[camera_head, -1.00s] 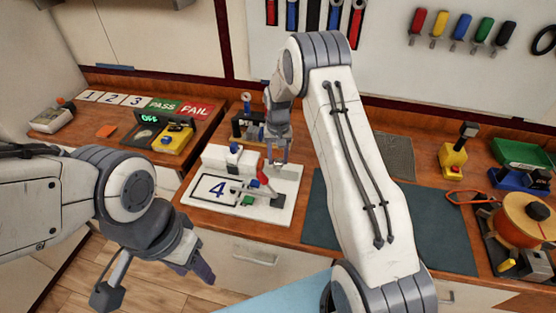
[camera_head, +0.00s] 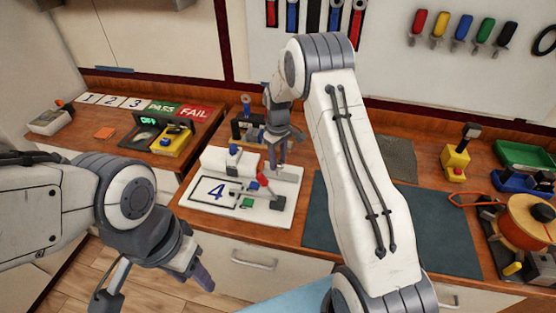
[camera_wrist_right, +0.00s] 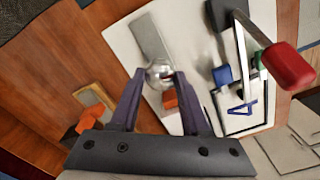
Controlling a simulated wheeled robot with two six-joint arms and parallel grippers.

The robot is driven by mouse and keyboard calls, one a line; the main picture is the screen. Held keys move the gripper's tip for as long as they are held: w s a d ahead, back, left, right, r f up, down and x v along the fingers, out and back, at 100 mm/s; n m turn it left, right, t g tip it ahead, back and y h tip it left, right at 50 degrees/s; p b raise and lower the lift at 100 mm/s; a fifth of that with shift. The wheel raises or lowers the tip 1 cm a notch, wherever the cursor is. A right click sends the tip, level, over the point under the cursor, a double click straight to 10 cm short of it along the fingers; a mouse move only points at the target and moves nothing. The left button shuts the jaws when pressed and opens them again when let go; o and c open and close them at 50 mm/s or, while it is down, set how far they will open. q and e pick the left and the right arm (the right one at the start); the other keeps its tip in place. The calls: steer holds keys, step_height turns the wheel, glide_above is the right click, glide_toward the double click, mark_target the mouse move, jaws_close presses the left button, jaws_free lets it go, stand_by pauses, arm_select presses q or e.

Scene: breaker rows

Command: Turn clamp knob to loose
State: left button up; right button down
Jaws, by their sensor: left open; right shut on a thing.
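My right gripper (camera_wrist_right: 160,75) is shut on a small round silver knob (camera_wrist_right: 159,73), its two dark fingers on either side of it in the right wrist view. An orange piece (camera_wrist_right: 170,99) shows just below the knob, between the fingers. The knob sits by a grey bar (camera_wrist_right: 151,38) on the white base plate (camera_wrist_right: 118,36). In the head view my right gripper (camera_head: 277,162) points down at the back right of this plate, and its fingers hide the knob. My left gripper (camera_head: 202,277) is open and empty, low in front of the bench.
A red-handled lever (camera_wrist_right: 288,66) rises beside my right gripper. A dark green mat (camera_head: 440,225) lies to the right.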

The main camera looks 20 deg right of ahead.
mark_target(278, 162)
stand_by(0.4)
steer(key=shift+c, duration=1.9)
jaws_free()
steer(key=shift+w+r+b, duration=0.1)
steer(key=shift+r+b, duration=0.2)
steer(key=shift+r, duration=0.3)
step_height(278, 162, up, 9)
steer(key=b, duration=0.2)
steer(key=shift+r, duration=0.2)
